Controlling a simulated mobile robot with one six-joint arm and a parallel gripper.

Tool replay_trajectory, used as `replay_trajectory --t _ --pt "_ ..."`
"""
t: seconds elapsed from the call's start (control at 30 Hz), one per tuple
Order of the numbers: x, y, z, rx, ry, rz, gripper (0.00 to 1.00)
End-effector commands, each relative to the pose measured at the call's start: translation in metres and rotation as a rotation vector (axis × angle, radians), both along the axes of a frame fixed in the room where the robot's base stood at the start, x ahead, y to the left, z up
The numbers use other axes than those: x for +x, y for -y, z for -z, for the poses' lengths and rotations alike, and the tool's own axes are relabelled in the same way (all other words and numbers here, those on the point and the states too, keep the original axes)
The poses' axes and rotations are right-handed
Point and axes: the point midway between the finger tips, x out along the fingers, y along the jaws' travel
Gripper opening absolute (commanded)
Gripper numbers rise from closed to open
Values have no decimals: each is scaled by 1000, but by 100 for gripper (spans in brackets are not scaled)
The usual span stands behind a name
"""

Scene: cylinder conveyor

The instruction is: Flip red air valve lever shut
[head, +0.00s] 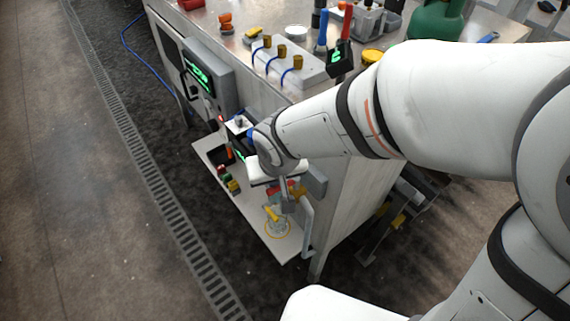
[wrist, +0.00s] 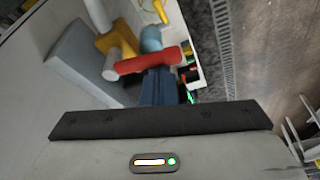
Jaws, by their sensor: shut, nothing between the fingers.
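The red lever (wrist: 150,61) lies across a brass valve body (wrist: 118,42) in the wrist view, running left to right. My gripper (wrist: 160,78) is shut and empty; its dark fingertips are right at the lever's near side. I cannot tell whether they touch it. In the head view my gripper (head: 288,206) points down over the side shelf, and a bit of the red lever (head: 283,188) shows beside it. My wrist hides most of the valve there.
A grey box (wrist: 84,64) stands close left of the valve. The shelf (head: 284,248) also holds a clear vessel with a yellow part (head: 272,214) and coloured buttons (head: 232,185). A panel with a green display (head: 203,77) is on the bench side. Open floor lies left.

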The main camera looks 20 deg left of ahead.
Motion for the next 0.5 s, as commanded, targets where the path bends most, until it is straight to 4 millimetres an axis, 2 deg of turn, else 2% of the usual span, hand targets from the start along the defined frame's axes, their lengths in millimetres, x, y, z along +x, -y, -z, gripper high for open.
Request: replay_trajectory --t 0.5 --pt "-13 2 1 -4 -2 -16 0"
